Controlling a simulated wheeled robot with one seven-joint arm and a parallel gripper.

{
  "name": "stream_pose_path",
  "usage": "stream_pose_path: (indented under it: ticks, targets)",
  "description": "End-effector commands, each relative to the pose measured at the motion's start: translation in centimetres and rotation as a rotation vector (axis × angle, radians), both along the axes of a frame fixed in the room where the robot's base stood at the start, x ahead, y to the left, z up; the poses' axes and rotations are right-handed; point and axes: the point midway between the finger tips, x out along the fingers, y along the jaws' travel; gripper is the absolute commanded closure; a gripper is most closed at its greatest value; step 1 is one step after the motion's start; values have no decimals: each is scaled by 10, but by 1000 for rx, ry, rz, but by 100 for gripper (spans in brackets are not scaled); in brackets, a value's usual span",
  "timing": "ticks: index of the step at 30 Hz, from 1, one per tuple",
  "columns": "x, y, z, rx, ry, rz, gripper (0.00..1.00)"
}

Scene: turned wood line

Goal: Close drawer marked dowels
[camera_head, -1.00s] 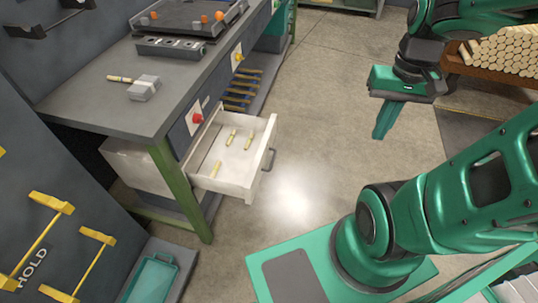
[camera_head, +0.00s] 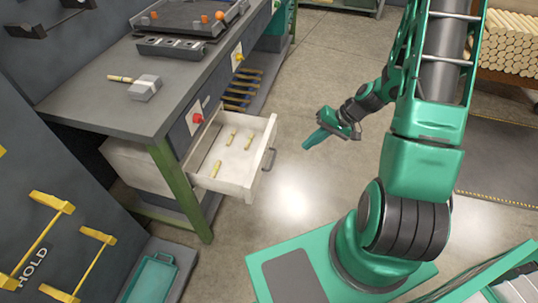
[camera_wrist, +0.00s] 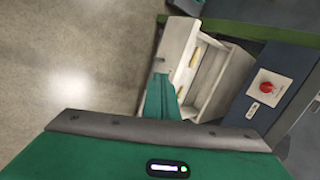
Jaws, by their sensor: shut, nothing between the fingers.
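The drawer (camera_head: 250,180) is a pale open box pulled out from under the grey workbench, with several short dowels (camera_head: 231,138) lying in it. Its dark handle (camera_head: 268,160) is on the front panel. No label can be read on it. My gripper (camera_head: 308,145) is shut and empty, in the air to the right of the drawer front and apart from it in the head view. In the wrist view the green fingers (camera_wrist: 161,95) overlap the drawer (camera_wrist: 178,45) and hide part of its front; I cannot tell the exact distance there.
The workbench (camera_head: 85,95) carries a mallet (camera_head: 144,88) and a dark tray (camera_head: 185,15). Open concrete floor (camera_head: 290,100) lies right of the drawer. A stack of wood rods (camera_head: 510,45) stands at the far right.

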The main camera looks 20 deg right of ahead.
Motion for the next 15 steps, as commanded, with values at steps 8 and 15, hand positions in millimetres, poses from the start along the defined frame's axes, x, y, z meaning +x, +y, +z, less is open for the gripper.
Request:
stream_pose_path:
  ticks: [8,15]
  targets:
    - [23,13,-49,158,-65,-139,100]
    - [31,17,-61,202,-89,-190,100]
